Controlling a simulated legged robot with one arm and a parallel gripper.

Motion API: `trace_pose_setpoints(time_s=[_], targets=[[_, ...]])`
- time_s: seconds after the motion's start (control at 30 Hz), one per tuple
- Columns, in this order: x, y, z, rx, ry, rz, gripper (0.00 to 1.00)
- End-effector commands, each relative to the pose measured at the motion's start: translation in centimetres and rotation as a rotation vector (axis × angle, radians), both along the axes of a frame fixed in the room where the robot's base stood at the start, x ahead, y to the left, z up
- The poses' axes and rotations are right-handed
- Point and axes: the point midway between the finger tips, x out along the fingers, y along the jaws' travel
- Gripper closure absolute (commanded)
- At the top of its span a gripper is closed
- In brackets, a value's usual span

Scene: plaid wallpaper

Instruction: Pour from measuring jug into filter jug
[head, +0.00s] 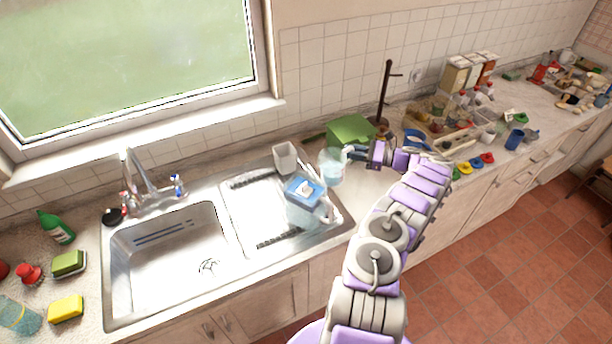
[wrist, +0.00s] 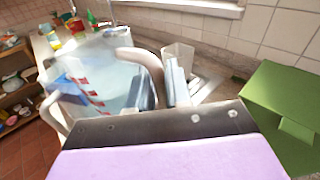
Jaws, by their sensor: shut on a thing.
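The measuring jug (head: 331,168) is clear with a pale blue tint and red markings, and it looks roughly upright. My gripper (head: 352,154) is shut on its handle, to the right of the jug. In the wrist view the fingers (wrist: 165,88) close around the curved handle, and the jug (wrist: 118,82) fills the left middle. The filter jug (head: 304,190), with a blue lid, stands on the drainboard just left of and in front of the measuring jug. In the wrist view its blue part (wrist: 68,88) is partly hidden behind the measuring jug.
A clear tumbler (head: 285,158) stands at the back of the drainboard. A green box (head: 351,130) is behind my gripper. The sink basin (head: 170,255) is left and empty. Crowded items, including a tray (head: 440,128), cover the counter to the right.

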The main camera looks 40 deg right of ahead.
Motion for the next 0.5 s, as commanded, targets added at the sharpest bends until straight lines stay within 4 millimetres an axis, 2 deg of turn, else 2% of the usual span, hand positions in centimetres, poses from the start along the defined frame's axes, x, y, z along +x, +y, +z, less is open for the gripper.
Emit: trace_pose_setpoints(time_s=[0.03, 0.1, 0.33, 0.5], targets=[[0.2, 0.4, 2.7, -0.028, -0.004, 0.003, 1.00], [0.2, 0.9, 4.3, -0.075, -0.002, 0.002, 1.00], [0.2, 2.8, 7.4, -0.224, -0.001, 0.005, 1.00], [0.2, 3.5, 8.4, -0.329, -0.001, 0.000, 1.00]])
